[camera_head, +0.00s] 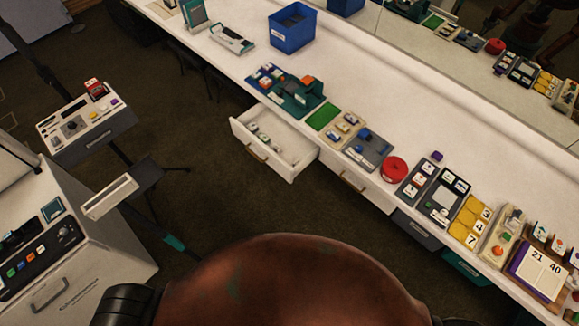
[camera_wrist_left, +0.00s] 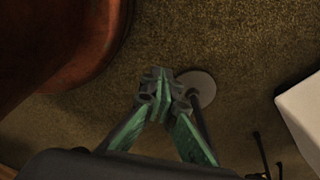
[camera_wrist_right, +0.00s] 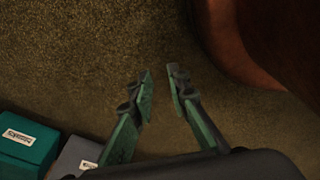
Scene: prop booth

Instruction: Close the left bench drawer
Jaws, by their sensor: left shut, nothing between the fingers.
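The left bench drawer (camera_head: 278,168) is white and stands pulled out from the bench's front edge. Its front carries a bar handle (camera_head: 256,154), and a few small items (camera_head: 263,137) lie inside. My left gripper (camera_wrist_left: 161,82) is shut and empty in the left wrist view, over the carpet, with no drawer visible there. My right gripper (camera_wrist_right: 162,83) is open and empty in the right wrist view, with a small gap between its teal fingertips, also over carpet. Neither gripper is seen touching the drawer.
The white bench (camera_head: 385,115) carries a blue bin (camera_head: 292,32), a red round tin (camera_head: 394,169) and several panels. A second white drawer (camera_head: 370,190) is shut beside the open one. A console (camera_head: 85,122) on a stand and a white cabinet (camera_head: 85,268) are at left.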

